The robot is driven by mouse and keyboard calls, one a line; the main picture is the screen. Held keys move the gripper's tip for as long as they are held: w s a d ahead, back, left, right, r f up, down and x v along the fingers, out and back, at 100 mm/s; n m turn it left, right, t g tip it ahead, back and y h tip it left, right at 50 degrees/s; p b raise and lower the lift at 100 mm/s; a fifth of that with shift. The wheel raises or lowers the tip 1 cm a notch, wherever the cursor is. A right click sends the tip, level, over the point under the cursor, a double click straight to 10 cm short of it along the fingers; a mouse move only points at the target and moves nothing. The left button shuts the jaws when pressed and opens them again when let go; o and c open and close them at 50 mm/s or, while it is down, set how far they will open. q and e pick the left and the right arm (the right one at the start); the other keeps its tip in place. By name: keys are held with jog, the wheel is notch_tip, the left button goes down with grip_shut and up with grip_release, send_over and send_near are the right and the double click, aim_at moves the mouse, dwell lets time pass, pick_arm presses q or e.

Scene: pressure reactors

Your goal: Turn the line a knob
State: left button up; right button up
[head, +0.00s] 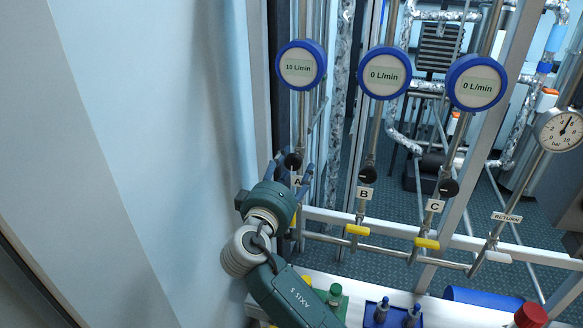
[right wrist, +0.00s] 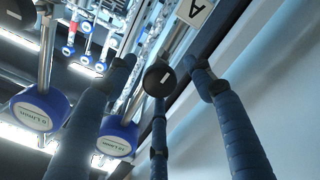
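The line A knob (head: 293,160) is a small dark round knob on the leftmost pipe, above the label A (head: 297,180). In the right wrist view the knob (right wrist: 158,79) sits between the spread blue fingers, with visible gaps to the left and right ones. My right gripper (head: 291,172) is open around the knob; whether the middle finger touches it I cannot tell. The line A flow display (head: 299,66) reads 10 L/min; it also shows in the right wrist view (right wrist: 118,136). My left gripper is not in view.
Lines B and C have dark knobs (head: 368,174) (head: 448,188) and displays (head: 384,73) (head: 476,83) reading 0 L/min. Yellow valve handles (head: 358,230) hang lower. A pressure gauge (head: 561,130) is at the right. A pale wall panel (head: 200,130) stands close on the left.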

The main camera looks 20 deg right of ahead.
jog(key=shift+r, duration=0.1)
jog(key=shift+s+a, duration=0.1)
jog(key=shift+a, duration=0.05)
jog(key=v, duration=0.7)
